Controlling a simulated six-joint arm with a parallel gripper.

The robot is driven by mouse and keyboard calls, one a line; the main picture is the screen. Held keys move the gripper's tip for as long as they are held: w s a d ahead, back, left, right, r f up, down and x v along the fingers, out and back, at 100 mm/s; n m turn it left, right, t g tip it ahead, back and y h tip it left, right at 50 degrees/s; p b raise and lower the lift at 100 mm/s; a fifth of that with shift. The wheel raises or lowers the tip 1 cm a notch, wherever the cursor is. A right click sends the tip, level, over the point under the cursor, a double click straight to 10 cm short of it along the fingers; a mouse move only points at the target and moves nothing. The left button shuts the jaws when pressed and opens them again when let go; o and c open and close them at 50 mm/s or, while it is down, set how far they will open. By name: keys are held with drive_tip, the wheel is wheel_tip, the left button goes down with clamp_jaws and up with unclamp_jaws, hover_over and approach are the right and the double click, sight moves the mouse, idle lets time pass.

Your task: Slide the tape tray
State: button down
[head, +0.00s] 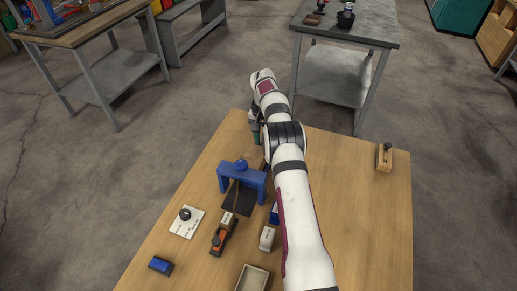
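My gripper (256,136) is at the far left part of the wooden table, pointing down, partly hidden by my arm. Its fingers are too small to tell open from shut. A tan flat piece (253,156) lies just below it, behind a blue arch (242,172); I cannot tell whether they touch. A shallow beige open tray (254,279) sits at the table's near edge, cut off by the frame. I cannot tell which of these is the tape tray.
Near the arch are a dark mat (238,204), an orange-and-black tool (219,239), a white plate with a black knob (187,221), a blue block (160,265) and a white block (267,238). A wooden block with a lever (384,157) stands right. The right side is mostly clear.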

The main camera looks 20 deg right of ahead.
drive_tip(key=shift+w+d, duration=0.1)
drive_tip(key=shift+w, duration=0.05)
drive_tip(key=c, duration=0.6)
unclamp_jaws()
drive_tip(key=shift+r, duration=0.1)
wheel_tip(320, 180, up, 8)
drive_tip(key=shift+f, duration=0.2)
drive_tip(key=s+a+r+t+h, duration=0.3)
drive_tip(key=s+a+r, duration=0.2)
drive_tip(key=r, duration=0.2)
drive_tip(key=x, duration=1.5)
drive_tip(key=shift+w+d+f, duration=0.2)
drive_tip(key=shift+d+f, duration=0.1)
